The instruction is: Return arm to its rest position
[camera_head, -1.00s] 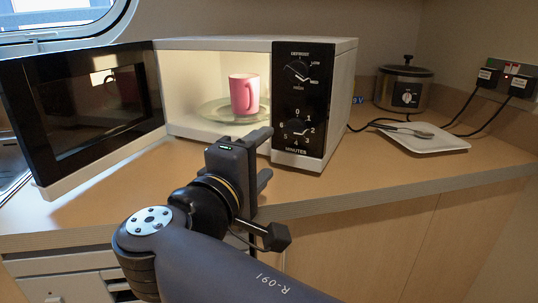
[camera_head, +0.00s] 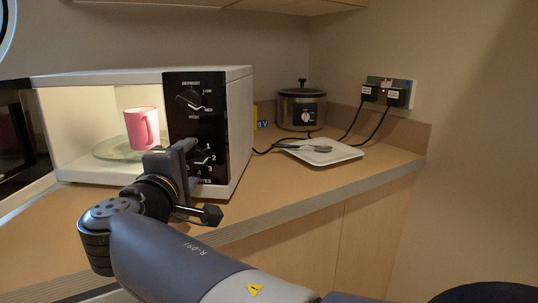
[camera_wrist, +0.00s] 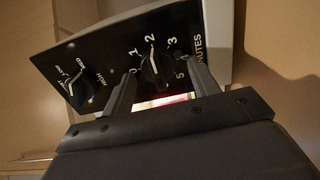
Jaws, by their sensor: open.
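My gripper (camera_head: 172,154) is in front of the microwave (camera_head: 240,120), partly covering its control panel in the head view. In the wrist view my gripper (camera_wrist: 160,85) has its two fingers apart, with the minutes dial (camera_wrist: 157,68) showing between and beyond them. Nothing is held. The pink mug (camera_head: 142,128) stands upright on the glass turntable (camera_head: 112,150) inside the lit, open microwave, apart from my gripper.
The open microwave door (camera_head: 22,140) is at the left. Cables run to wall plugs (camera_head: 385,95). Counter in front of the tray is clear.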

